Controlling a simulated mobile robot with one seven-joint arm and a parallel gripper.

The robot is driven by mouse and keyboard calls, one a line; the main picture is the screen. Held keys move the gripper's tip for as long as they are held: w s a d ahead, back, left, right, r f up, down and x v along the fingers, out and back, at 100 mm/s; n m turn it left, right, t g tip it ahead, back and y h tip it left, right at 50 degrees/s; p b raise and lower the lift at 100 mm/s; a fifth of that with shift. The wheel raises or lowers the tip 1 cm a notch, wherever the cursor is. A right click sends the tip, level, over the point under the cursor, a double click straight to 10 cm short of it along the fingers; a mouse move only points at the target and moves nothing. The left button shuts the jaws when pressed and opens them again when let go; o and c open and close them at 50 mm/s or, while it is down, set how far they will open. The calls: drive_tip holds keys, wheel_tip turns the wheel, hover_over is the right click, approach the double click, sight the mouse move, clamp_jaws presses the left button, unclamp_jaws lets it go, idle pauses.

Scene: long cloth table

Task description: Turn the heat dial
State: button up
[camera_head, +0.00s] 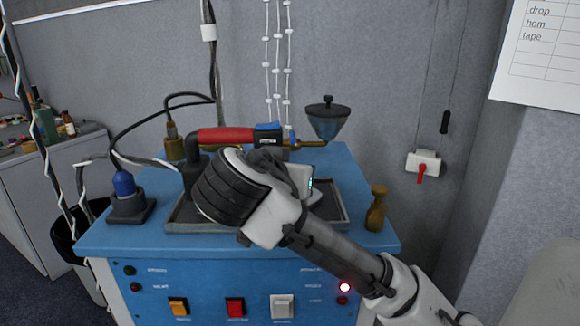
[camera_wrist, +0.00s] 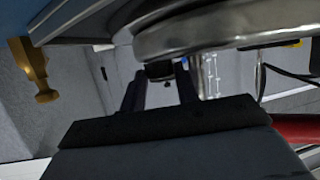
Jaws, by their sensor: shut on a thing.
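An iron with a red handle (camera_head: 225,136) stands over the dark tray on the blue bench. Its body is mostly hidden behind my gripper in the head view. In the wrist view, which is upside down, its rounded silver metal body (camera_wrist: 220,32) fills the top and the red handle (camera_wrist: 298,126) shows at the right. My gripper (camera_wrist: 160,78) is at the iron, with its two dark fingers reaching toward a small dark part, taken as the heat dial (camera_wrist: 160,71). The fingers are shut on it. The dial's markings cannot be read, and the head view hides the fingertips.
The dark tray (camera_head: 185,215) lies on the blue bench (camera_head: 120,235). A brass piece (camera_head: 376,208) stands to the right, and a blue-topped part (camera_head: 125,187) to the left. A lidded cup (camera_head: 328,120) sits behind. Cables hang at the upper left.

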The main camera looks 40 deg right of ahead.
drive_tip(key=o, duration=1)
